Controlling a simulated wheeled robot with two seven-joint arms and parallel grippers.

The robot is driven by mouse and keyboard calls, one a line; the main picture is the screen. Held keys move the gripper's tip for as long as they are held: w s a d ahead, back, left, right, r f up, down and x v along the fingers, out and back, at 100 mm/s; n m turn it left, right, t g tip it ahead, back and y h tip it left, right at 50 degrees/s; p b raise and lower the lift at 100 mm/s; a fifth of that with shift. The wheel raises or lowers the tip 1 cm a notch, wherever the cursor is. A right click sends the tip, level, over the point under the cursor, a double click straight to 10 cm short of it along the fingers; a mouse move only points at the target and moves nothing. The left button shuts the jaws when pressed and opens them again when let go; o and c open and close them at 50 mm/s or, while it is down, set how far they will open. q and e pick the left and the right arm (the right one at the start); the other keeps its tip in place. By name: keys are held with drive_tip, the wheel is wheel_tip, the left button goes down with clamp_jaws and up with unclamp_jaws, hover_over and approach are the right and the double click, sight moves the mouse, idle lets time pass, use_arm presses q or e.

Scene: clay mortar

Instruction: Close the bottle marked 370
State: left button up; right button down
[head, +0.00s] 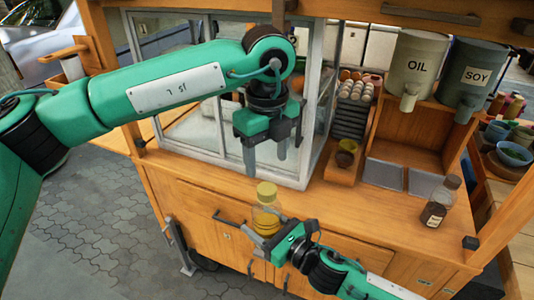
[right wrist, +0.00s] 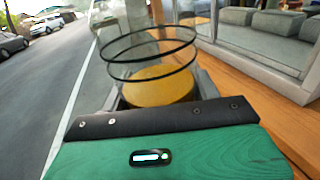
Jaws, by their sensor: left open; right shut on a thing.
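A clear bottle (head: 267,214) with amber liquid and a yellow top stands upright in my right gripper (head: 270,240), at the counter's front edge. In the right wrist view, the clear bottle (right wrist: 150,60) has dark rings around it and amber liquid (right wrist: 160,88) low down between the fingers. No number is readable on it. Whether its yellow top (head: 267,189) is a cap seated on the neck, I cannot tell. My left gripper (head: 266,162) is open and empty, pointing down just above the yellow top, apart from it.
Another bottle (head: 437,205), dark-filled and labelled, stands on the wooden counter (head: 390,215) at right. OIL (head: 415,65) and SOY (head: 470,75) containers sit on a shelf behind. A glass case (head: 312,110) stands close behind my left gripper. A small jar (head: 346,150) is right of it.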

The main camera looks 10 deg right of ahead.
sight(267, 188)
use_arm(q)
drive_tip(key=shift+n, duration=0.5)
drive_tip(key=shift+f, duration=3.95)
drive_tip(key=c, duration=1)
drive_tip(key=shift+c, duration=0.2)
